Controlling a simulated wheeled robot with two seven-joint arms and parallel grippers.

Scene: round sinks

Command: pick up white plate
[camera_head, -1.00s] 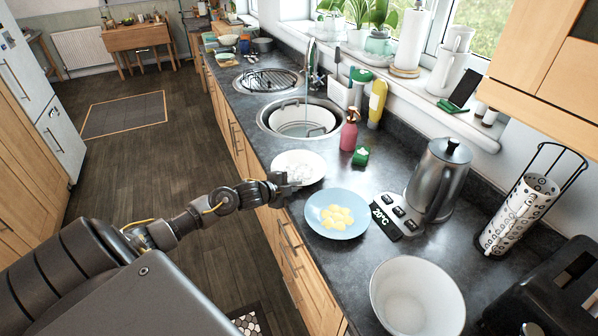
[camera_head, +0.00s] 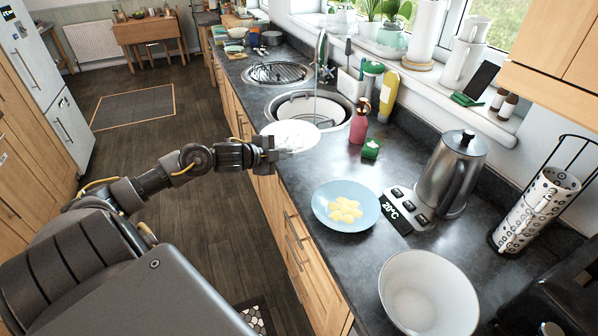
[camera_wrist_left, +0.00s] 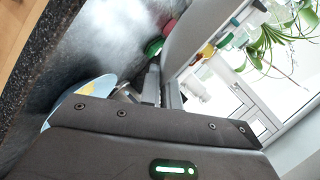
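The white plate (camera_head: 288,135) is held at its near left edge by my left gripper (camera_head: 275,152) in the head view. It is up off the counter and overlaps the near rim of the sink in the picture. A small pale patch shows on the plate near the fingers. In the left wrist view, a smooth grey surface (camera_wrist_left: 200,32), which looks like the plate, runs up from between the fingers (camera_wrist_left: 163,88). The fingertips are partly hidden by the gripper body. My right gripper is not in view.
A pink bottle (camera_head: 359,122) and a green sponge (camera_head: 371,149) are right of the plate. Bare counter lies between the white and blue plates.

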